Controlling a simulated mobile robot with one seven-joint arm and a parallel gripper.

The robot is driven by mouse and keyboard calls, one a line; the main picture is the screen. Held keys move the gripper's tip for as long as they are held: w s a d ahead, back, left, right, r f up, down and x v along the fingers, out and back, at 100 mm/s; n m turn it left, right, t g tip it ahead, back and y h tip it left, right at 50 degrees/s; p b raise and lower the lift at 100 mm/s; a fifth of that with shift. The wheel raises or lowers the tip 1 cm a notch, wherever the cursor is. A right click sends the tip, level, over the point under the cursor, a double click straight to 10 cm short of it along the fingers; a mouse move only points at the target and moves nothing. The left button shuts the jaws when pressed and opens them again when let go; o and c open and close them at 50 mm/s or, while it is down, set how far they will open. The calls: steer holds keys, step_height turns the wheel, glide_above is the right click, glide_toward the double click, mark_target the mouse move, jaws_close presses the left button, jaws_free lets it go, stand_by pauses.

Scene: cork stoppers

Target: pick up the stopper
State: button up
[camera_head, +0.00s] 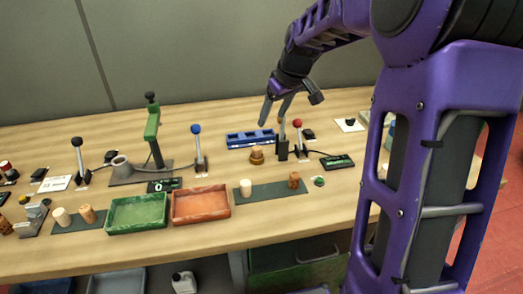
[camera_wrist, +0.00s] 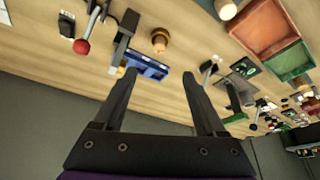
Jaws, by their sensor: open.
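My gripper (camera_head: 276,110) is open and empty above the back middle of the wooden table. Its two dark fingers are apart in the wrist view (camera_wrist: 160,80). A brown, stepped stopper (camera_head: 257,155) stands upright in front of a blue tray, below and in front of my gripper; it also shows beyond the fingertips in the wrist view (camera_wrist: 159,40). A cork stopper (camera_head: 294,180) and a pale cylinder (camera_head: 246,188) stand on a dark green mat. Another pale cylinder (camera_head: 62,217) and a cork (camera_head: 87,214) stand on the left mat. Which stopper is meant, I cannot tell.
The blue tray (camera_head: 249,139) lies behind the brown stopper. A dark stand (camera_head: 282,143) and a red-knobbed lever (camera_head: 298,135) rise to its right. A blue-knobbed lever (camera_head: 198,150) is to its left. Green (camera_head: 137,229) and orange (camera_head: 201,219) trays lie in front.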

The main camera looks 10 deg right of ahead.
glide_above(258, 148)
steer(key=s, duration=0.3)
steer(key=f, duration=0.7)
steer(key=f+b, duration=0.1)
steer(key=f, duration=0.2)
steer(key=shift+w+d+f, duration=0.15)
steer(key=shift+w+d, duration=0.1)
steer(key=shift+d, duration=0.15)
steer(key=shift+x, duration=2.85)
steer(key=shift+w+d, duration=0.1)
steer(key=shift+w, duration=0.1)
jaws_close()
